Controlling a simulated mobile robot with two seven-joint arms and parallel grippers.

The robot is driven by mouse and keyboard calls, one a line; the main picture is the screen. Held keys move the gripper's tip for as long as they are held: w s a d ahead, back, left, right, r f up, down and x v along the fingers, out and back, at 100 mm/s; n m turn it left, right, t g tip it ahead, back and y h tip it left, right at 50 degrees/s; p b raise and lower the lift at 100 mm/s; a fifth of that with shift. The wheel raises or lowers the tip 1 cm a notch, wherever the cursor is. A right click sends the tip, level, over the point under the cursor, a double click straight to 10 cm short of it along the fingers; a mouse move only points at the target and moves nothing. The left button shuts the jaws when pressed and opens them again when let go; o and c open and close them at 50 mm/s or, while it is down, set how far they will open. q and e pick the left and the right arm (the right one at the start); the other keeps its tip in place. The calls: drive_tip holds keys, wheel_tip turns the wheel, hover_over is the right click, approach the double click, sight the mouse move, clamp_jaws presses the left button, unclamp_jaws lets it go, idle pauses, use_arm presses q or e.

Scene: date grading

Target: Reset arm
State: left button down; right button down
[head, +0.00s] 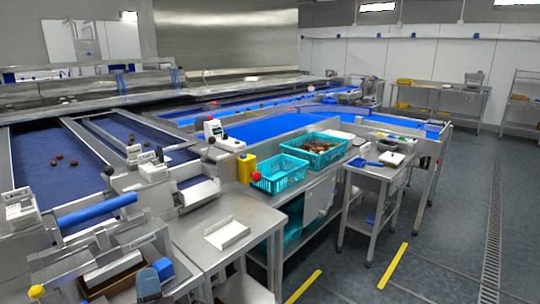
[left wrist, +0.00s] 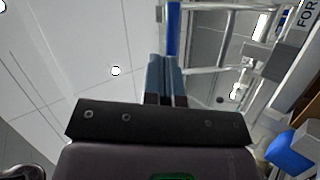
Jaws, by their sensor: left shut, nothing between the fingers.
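My left gripper (left wrist: 165,80) shows in the left wrist view, with its blue-grey fingers shut together and nothing between them. It is held in the air, with white wall panels on one side and metal framework on the other. In the head view a small blue-grey shape (head: 148,280) sits at the bottom left beside a blue block (head: 163,268); I cannot tell whether it is part of my gripper. My right gripper is in neither view.
A steel table (head: 190,232) with a white tray (head: 227,234) stands at the front. A teal basket (head: 279,174) and one holding brown dates (head: 314,152) stand beyond it. Blue conveyors (head: 265,140) run behind. The floor at right (head: 440,230) is clear.

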use_arm(q)
drive_tip(key=d+f+m+g+h, duration=0.3)
drive_tip(key=f+m+g+h, duration=0.3)
drive_tip(key=f+m+h, duration=0.8)
drive_tip(key=s+a+f+m+g+y, duration=0.1)
drive_tip(key=s+a+f+m+g, duration=0.1)
drive_tip(key=s+f, duration=0.4)
drive_tip(key=s+a+f+m+g+y, duration=0.1)
drive_tip(key=s+f+g, duration=0.4)
drive_tip(key=s, duration=0.8)
drive_tip(key=shift+s+a+f+m+y, duration=0.3)
drive_tip(key=shift+a+f+m, duration=0.3)
drive_tip(key=shift+a, duration=0.3)
